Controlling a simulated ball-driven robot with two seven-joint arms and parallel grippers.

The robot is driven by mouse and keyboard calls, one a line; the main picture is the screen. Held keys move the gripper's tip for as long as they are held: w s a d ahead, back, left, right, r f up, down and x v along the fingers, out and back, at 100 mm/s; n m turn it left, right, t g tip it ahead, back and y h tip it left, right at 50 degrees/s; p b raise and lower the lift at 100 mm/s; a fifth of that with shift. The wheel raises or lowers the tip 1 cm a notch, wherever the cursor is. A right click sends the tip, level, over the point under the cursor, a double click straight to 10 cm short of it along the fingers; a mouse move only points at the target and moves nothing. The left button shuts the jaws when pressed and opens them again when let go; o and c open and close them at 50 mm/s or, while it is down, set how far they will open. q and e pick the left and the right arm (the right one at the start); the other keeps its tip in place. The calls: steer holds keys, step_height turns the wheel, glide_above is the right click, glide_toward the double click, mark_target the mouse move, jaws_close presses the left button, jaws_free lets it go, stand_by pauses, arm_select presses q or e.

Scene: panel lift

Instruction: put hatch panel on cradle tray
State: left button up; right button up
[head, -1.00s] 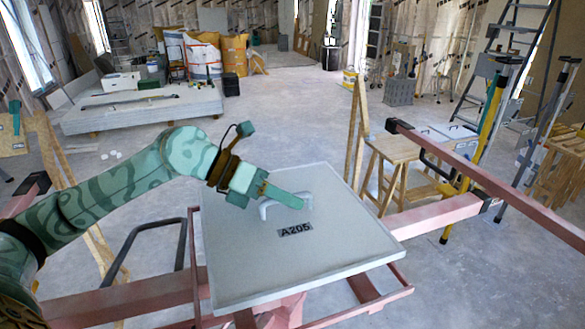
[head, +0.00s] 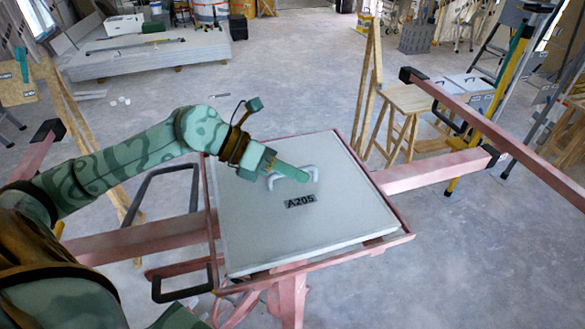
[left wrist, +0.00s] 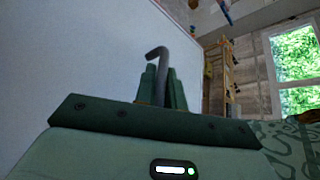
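The hatch panel (head: 330,235) is a flat grey square plate with an arched grey handle (head: 311,171) and an "A205" label. It lies level over the pink-framed cradle tray (head: 404,243), with the tray's rim showing along its right and front sides. I cannot tell whether its underside touches the tray everywhere. My left gripper (head: 290,172) is at the handle, fingers closed around its bar. In the left wrist view the handle (left wrist: 158,53) stands between the two green fingers (left wrist: 163,88), beside the panel's pale face (left wrist: 75,60). My right gripper is out of view.
A long pink beam (head: 490,128) runs along the right, and another pink arm (head: 435,171) joins the tray's side. A wooden stool (head: 405,105) and a yellow-legged stand (head: 490,100) are behind it. Open concrete floor (head: 290,70) lies beyond the tray.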

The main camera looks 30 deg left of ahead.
arm_select(q)
steer(key=o, duration=0.3)
steer(key=shift+o, duration=0.2)
steer(key=shift+s+d, duration=0.1)
steer(key=shift+r, duration=0.1)
steer(key=shift+s+a, duration=0.1)
steer(key=shift+a, duration=0.25)
steer(key=b+v, duration=0.3)
steer(key=v, duration=0.7)
steer(key=shift+s+a+r, duration=0.15)
steer(key=shift+a+r, duration=0.1)
steer(key=shift+a, duration=0.05)
steer(key=shift+s+a+r, duration=0.2)
steer(key=shift+a, duration=0.05)
